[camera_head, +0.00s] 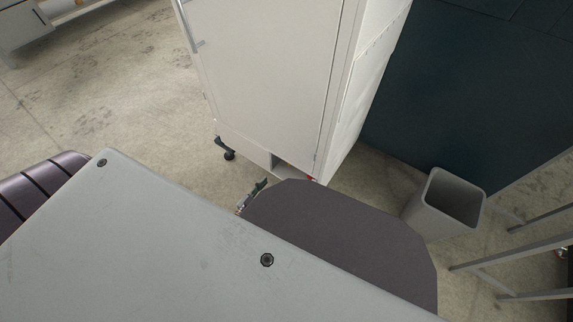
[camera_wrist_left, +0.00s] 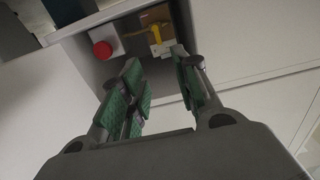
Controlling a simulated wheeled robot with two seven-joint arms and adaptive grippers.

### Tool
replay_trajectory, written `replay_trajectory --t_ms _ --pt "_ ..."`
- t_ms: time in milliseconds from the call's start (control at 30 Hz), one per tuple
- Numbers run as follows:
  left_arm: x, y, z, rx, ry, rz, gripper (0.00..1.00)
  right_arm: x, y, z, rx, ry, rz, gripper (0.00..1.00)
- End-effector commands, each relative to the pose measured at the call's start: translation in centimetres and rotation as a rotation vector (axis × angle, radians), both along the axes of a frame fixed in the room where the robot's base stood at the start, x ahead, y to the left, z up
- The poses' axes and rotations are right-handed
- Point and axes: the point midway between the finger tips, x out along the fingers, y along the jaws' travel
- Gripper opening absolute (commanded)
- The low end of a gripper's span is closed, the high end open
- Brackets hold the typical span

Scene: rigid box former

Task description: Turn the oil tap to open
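In the left wrist view, a yellow tap handle (camera_wrist_left: 156,33) sits in front of a brown panel inside an open recess in a white cabinet. I take it to be the oil tap. My left gripper (camera_wrist_left: 156,64) has its green-padded fingers spread apart with nothing between them. It points into the recess, and the handle appears just beyond the gap between the fingertips; I cannot tell whether they touch. In the head view, only a small part of the left gripper (camera_head: 256,190) shows near the cabinet's foot. My right gripper is not in view.
A red round button (camera_wrist_left: 102,49) on a white box is left of the tap. The white cabinet (camera_head: 265,75) stands on casters, with its low recess (camera_head: 290,167) partly hidden. A grey bin (camera_head: 455,205) and a metal frame (camera_head: 510,268) are at right. Floor at left is open.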

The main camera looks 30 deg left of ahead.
Motion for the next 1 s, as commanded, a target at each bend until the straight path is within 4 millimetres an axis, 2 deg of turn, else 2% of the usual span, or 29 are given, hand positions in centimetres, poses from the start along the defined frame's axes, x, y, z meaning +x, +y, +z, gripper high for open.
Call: replay_trajectory --t_ms 167,367,1000 --pt "0.3 0.0 0.0 0.000 0.000 0.000 0.31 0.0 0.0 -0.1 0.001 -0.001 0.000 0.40" --pt "1.6 -0.2 -0.1 0.000 -0.001 0.000 0.31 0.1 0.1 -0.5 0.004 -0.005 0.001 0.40" --pt "9.3 -1.3 -0.1 0.000 -0.002 0.000 0.31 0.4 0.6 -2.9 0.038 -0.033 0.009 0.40"
